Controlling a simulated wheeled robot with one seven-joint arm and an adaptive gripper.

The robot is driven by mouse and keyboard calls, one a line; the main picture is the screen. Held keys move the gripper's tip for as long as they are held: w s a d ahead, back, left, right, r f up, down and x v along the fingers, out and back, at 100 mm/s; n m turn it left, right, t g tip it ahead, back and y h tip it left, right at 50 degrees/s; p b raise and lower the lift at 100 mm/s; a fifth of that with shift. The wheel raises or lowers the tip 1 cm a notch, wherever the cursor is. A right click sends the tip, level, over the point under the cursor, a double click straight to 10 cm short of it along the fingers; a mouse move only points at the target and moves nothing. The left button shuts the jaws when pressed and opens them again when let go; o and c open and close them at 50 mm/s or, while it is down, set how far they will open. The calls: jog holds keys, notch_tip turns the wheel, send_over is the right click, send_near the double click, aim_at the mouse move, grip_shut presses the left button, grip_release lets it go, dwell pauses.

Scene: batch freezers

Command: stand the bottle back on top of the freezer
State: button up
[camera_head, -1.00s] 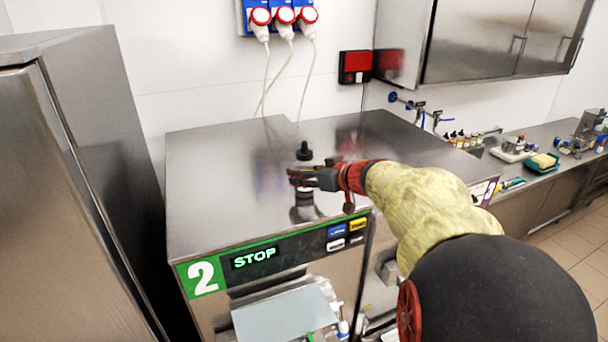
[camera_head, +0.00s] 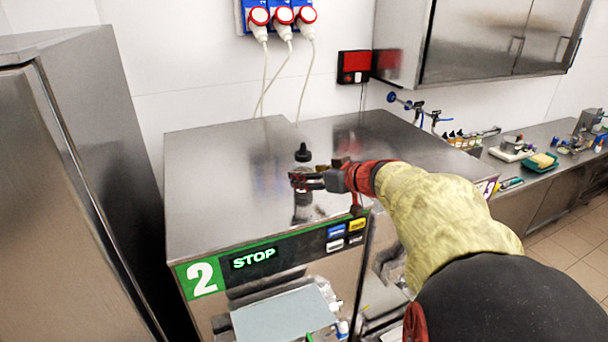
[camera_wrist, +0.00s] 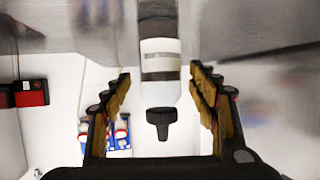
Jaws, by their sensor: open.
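The bottle (camera_head: 303,154) has a black dropper-like cap and stands upright on the steel top of the freezer (camera_head: 215,175) marked 2. My gripper (camera_head: 300,180) is at the bottle, at about mid-height in the head view, and partly hides its body. In the wrist view the bottle (camera_wrist: 161,70) appears upside down, with a pale band and a black tip. The gripper's fingers (camera_wrist: 163,100) are open, one on each side of it, with gaps visible between them and the bottle.
A second freezer top (camera_head: 400,140) adjoins on the right. A tall steel cabinet (camera_head: 70,180) stands at the left. Red and white plugs (camera_head: 284,16) with hanging cables are on the wall behind. The freezer top left of the bottle is clear.

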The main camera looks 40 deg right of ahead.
jog(key=v, duration=0.9)
